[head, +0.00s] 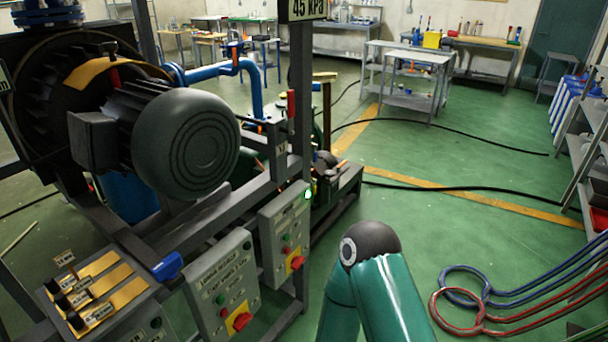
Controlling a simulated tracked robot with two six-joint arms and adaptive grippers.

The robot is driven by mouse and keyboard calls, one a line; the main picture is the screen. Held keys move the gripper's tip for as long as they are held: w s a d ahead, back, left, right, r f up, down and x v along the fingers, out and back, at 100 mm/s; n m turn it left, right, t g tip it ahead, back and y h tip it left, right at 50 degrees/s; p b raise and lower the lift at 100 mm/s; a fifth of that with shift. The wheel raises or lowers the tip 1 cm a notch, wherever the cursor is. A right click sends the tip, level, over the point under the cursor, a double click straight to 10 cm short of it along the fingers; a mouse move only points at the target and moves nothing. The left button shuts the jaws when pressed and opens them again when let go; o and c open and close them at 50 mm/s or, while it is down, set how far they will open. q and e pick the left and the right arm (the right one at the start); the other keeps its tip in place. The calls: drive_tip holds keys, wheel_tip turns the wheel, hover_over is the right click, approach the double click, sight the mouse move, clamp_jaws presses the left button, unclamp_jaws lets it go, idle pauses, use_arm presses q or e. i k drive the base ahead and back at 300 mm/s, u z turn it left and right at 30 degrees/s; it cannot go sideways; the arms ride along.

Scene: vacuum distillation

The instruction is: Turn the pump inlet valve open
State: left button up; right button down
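No part is clearly labelled as the pump inlet valve, so I cannot tell which one it is. A blue pipe (255,88) runs behind the large dark motor (186,143), with a small blue and red fitting (235,48) on top. A red handle (291,104) stands upright on the grey frame right of the motor. A blue lever-like part (167,267) sticks out low on the frame, beside a box with brass plates. Neither of my grippers is in view. A green arm link of mine shows at the bottom centre.
Grey control boxes (222,285) and (284,235) with red knobs hang on the frame. A sign (304,9) reads 45 kPa. Black hoses (470,189) and red and blue cables (470,300) lie on the right. The green floor (420,165) between is mostly open.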

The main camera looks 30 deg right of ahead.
sight(290, 93)
drive_tip(key=z, duration=2.05)
drive_tip(key=i, duration=0.1)
drive_tip(key=u, duration=3.65)
drive_tip(key=k, duration=1.1)
drive_tip(key=z, duration=1.35)
drive_tip(key=i, duration=0.5)
drive_tip(key=z, duration=0.25)
